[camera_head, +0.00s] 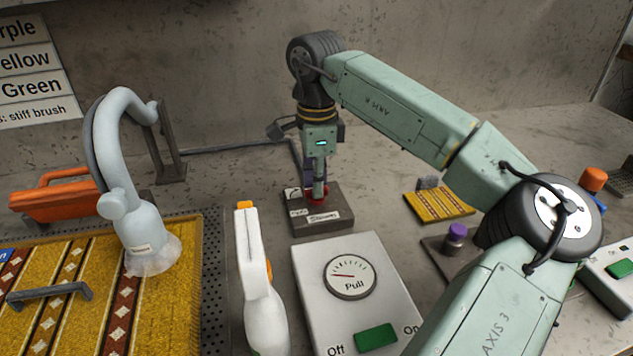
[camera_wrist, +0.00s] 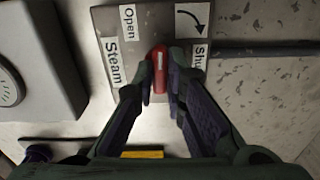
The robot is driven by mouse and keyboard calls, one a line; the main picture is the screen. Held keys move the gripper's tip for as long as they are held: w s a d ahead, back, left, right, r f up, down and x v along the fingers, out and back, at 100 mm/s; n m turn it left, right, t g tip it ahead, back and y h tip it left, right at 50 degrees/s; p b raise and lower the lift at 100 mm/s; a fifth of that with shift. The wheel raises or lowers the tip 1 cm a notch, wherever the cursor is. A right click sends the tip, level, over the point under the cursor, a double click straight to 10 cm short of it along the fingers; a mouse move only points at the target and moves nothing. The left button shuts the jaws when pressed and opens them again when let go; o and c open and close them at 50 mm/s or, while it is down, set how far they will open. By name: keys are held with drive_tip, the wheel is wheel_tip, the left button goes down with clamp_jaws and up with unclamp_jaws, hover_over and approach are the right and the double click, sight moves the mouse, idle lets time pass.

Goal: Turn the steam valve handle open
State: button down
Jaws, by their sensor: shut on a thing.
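The steam valve is a grey block (camera_head: 334,216) with a "Steam" label, standing on the bench near the back wall in the head view. Its red handle (camera_wrist: 159,70) shows in the wrist view, lying between the fingertips. In that view the block's plate (camera_wrist: 150,18) carries "Open" and "Steam" labels at left, "Shut" at right and a curved arrow. My gripper (camera_head: 319,188) points down over the valve. In the wrist view my gripper (camera_wrist: 161,85) is shut on the red handle. The handle points roughly up the wrist picture, between the two labels. The fingers partly hide its sides.
A white spray bottle (camera_head: 258,290) and the grey-blue scrubber hose head (camera_head: 136,225) are farther left. A purple-capped knob (camera_head: 456,235) and a yellow rug sample (camera_head: 440,205) lie to the right.

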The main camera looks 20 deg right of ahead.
drive_tip(key=shift+n, duration=0.5)
drive_tip(key=c, duration=1.6)
unclamp_jaws()
drive_tip(key=shift+c, duration=0.2)
drive_tip(key=shift+r, duration=0.1)
wheel_tip(320, 180, up, 12)
drive_tip(key=shift+s, duration=0.1)
